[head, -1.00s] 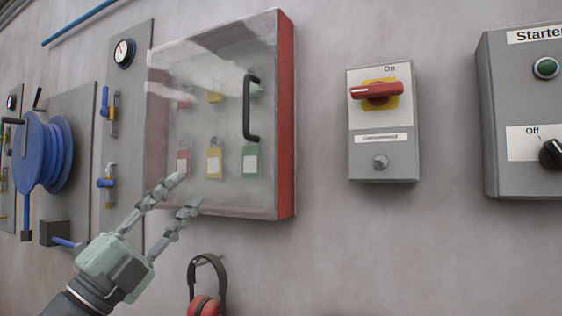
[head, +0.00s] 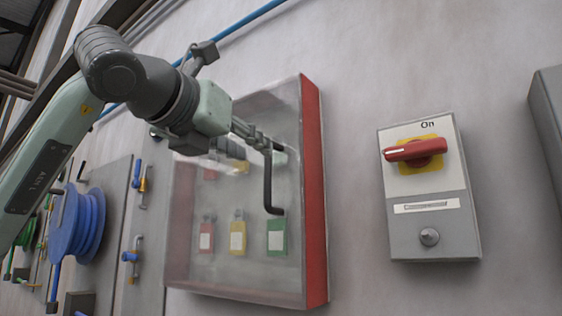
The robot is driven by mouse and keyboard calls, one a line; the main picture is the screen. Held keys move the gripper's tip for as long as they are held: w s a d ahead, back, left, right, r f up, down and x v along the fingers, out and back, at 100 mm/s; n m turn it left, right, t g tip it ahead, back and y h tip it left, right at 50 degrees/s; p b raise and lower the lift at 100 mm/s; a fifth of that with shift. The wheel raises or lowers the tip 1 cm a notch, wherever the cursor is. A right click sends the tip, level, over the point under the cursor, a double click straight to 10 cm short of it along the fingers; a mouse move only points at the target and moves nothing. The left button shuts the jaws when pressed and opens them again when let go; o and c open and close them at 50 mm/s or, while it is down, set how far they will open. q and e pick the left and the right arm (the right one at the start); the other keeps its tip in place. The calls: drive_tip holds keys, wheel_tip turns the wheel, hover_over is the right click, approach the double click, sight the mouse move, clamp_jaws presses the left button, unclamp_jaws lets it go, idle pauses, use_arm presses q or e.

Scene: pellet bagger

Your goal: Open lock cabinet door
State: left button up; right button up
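The lock cabinet (head: 314,200) is a red wall box with a clear front door (head: 190,268), which looks shut. Through the door several coloured padlocks show, such as a green one (head: 277,238) and a yellow one (head: 238,236). A black bar handle (head: 268,190) stands upright on the door's right side. My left gripper (head: 268,141) reaches in from the upper left, its fingertips at the handle's upper end. The fingers overlap edge-on, so I cannot tell whether they are closed around the bar. My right gripper is not in view.
A grey switch box (head: 430,240) with a red rotary handle (head: 416,150), labelled On, is on the wall right of the cabinet. A blue reel (head: 77,225) and small valves hang at the left. Bare wall separates cabinet and switch box.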

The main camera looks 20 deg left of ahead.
sight(266, 159)
use_arm(q)
drive_tip(key=w, duration=0.2)
drive_tip(key=w+p, duration=0.1)
drive_tip(key=w, duration=0.1)
drive_tip(key=w+d, duration=0.1)
drive_tip(key=w, duration=0.2)
drive_tip(key=shift+d+f, duration=0.1)
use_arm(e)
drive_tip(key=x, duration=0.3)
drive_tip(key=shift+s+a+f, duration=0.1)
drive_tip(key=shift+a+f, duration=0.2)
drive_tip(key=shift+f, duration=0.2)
use_arm(q)
drive_tip(key=shift+s, duration=0.1)
clamp_jaws()
